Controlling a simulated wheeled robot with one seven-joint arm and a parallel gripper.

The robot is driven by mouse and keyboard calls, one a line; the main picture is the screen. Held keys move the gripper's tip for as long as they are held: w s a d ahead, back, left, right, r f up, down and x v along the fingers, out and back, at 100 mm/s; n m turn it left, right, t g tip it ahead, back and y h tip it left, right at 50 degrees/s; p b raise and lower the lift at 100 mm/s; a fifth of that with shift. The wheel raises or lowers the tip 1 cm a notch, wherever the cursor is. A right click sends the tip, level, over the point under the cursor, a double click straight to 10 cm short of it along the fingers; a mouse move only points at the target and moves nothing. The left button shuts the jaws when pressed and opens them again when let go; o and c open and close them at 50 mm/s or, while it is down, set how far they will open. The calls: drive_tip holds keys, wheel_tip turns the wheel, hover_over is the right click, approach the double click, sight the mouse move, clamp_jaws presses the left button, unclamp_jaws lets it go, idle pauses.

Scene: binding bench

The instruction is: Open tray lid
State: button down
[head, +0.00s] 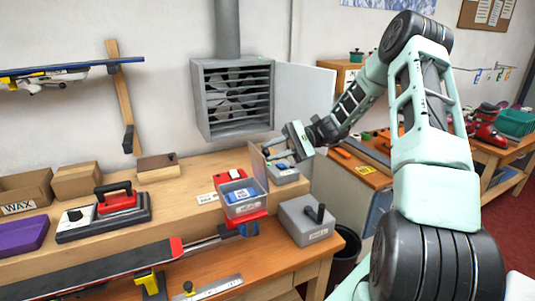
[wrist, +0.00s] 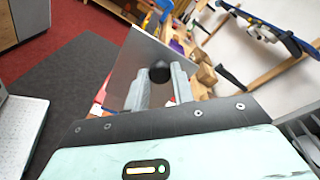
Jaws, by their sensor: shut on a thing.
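The grey tray (head: 245,208) with blue contents sits on a red support near the bench's right end. Its flat grey lid (head: 258,166) stands roughly upright at the tray's right rear side, leaving the inside in view. My gripper (head: 283,153) is on the right side of the lid. In the wrist view my gripper (wrist: 160,88) is shut on the lid's round black knob (wrist: 160,71), with a finger on each side. The lid (wrist: 138,62) shows as a grey plate beyond the fingers.
A grey box with a black handle (head: 306,226) stands right of the tray. Another grey container (head: 284,175) is below my gripper. A heater with an open door (head: 303,98) is on the wall behind. A red-and-black iron (head: 116,203) and a ski (head: 110,272) lie left.

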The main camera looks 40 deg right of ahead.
drive_tip(key=shift+s+d+f+t+y+b, duration=0.15)
drive_tip(key=shift+d+f+t+y+b, duration=0.2)
drive_tip(key=shift+d+y, duration=0.35)
drive_tip(key=shift+s+d+f+t+y+b, duration=0.15)
drive_tip(key=shift+d+f+y+b, duration=0.3)
drive_tip(key=shift+y, duration=0.45)
drive_tip(key=shift+s+d+f+t+y+b, duration=0.2)
drive_tip(key=shift+d+f+y+b, duration=0.2)
drive_tip(key=shift+d+y, duration=0.35)
drive_tip(key=c, duration=1.2)
unclamp_jaws()
drive_tip(key=shift+o, duration=0.2)
drive_tip(key=shift+f, duration=0.1)
drive_tip(key=b+v, duration=0.6)
drive_tip(key=v, duration=1.1)
